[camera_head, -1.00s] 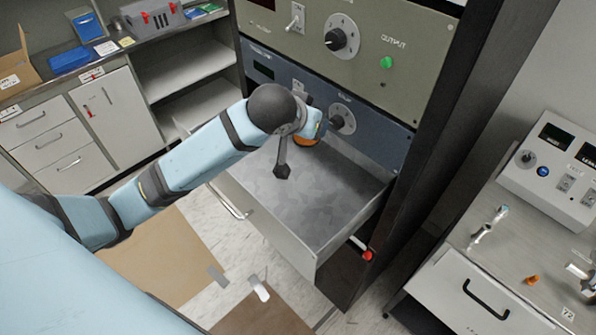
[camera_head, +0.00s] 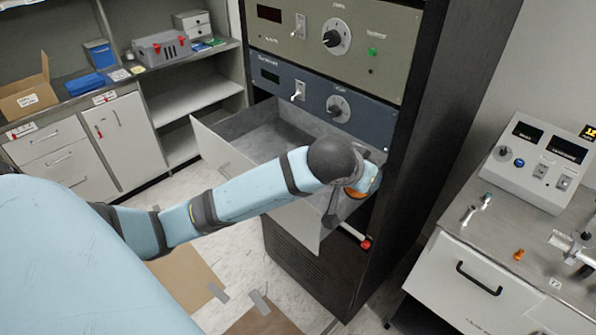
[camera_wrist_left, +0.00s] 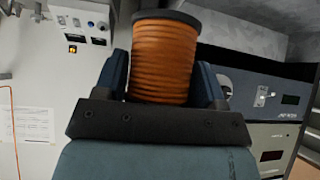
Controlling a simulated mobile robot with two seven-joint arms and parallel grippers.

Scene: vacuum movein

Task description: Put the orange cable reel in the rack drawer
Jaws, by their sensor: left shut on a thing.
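The orange cable reel (camera_wrist_left: 165,62) has a dark flange and sits between the fingers of my left gripper (camera_wrist_left: 165,85) in the wrist view. In the head view, only a bit of the orange reel (camera_head: 371,180) shows past my left wrist. The left gripper (camera_head: 358,188) is shut on the reel, near the drawer's right side and the rack front. I cannot tell whether the reel is over the drawer or beside its right wall. The rack drawer (camera_head: 222,152) is pulled open, and my arm hides its front right part. My right gripper is not in view.
The blue panel (camera_head: 318,100) with knob and switch is above the drawer. A red-tipped handle (camera_head: 364,243) juts out below it. A bench (camera_head: 497,250) with a control box (camera_head: 540,160) stands at right. Shelves and cabinets stand at left. Cardboard lies on the floor.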

